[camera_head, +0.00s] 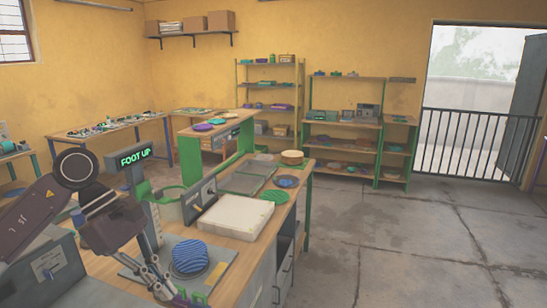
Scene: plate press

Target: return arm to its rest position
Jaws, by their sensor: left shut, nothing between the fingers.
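My left arm comes in from the left edge, bent at a round dark joint. My left gripper (168,288) hangs low at the front left, shut and empty, its fingers pointing down and to the right. It is in front of the near end of the workbench (225,254). A blue striped round lump (190,257) sits on a grey board just beyond the fingers; I cannot tell how far apart they are. My right gripper is not in view.
A white slab (235,216), a control box (199,200) and a green disc (274,196) are on the bench. Shelves (344,130) stand along the back wall. A railing (468,142) crosses the doorway. The concrete floor (420,245) at right is clear.

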